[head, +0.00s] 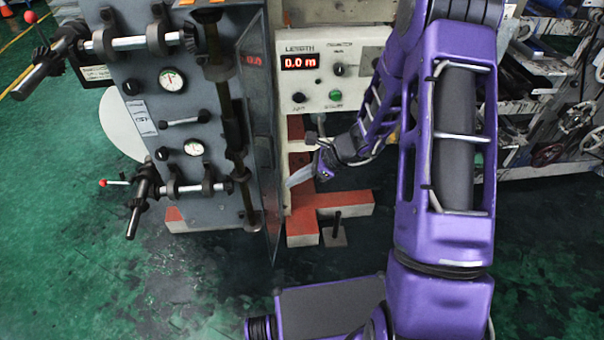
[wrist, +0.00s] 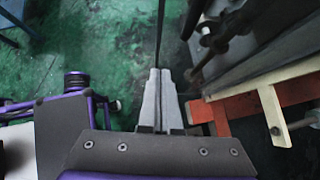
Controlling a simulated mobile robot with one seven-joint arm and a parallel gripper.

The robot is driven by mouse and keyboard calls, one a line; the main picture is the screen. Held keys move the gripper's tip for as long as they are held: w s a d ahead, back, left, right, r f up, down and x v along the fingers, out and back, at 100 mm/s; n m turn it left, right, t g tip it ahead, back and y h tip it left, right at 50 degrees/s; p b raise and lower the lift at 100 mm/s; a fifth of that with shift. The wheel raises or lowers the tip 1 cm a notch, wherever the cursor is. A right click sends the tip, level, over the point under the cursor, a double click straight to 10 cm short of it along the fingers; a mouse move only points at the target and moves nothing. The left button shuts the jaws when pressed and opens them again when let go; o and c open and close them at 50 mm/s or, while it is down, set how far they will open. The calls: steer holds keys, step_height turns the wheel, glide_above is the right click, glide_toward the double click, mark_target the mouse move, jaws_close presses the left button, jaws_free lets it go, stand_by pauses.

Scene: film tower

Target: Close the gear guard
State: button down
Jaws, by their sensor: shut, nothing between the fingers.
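The gear guard (head: 257,130) is a tall, thin, dark see-through panel at the right edge of the grey machine front. In the head view it stands out toward me, swung open and seen nearly edge-on. My gripper (head: 290,183) is just to the right of the panel, around its lower middle, with its fingers pointing left toward it. Whether the tips touch the panel cannot be told. In the wrist view, the shut, empty fingers (wrist: 160,72) point up the picture, and a thin dark edge, likely the guard's, runs up from near their tips.
The grey machine front (head: 170,120) carries shafts, dials and red-knobbed levers. A control box (head: 325,75) reading 0.0 m is behind my gripper. An orange-and-white base frame (head: 345,203) lies below it. Green floor (head: 60,230) is open at the left. A cluttered rack (head: 560,110) stands at the right.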

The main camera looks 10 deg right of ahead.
mark_target(259, 190)
steer(key=shift+w+a+f, duration=0.35)
steer(key=shift+a+f, duration=0.15)
steer(key=shift+a, duration=0.65)
steer(key=shift+w+a+f, duration=0.3)
steer(key=shift+a+f, duration=0.2)
steer(key=shift+a, duration=0.6)
steer(key=shift+w+a+f, duration=0.35)
steer(key=shift+a+f, duration=0.15)
steer(key=shift+a, duration=0.65)
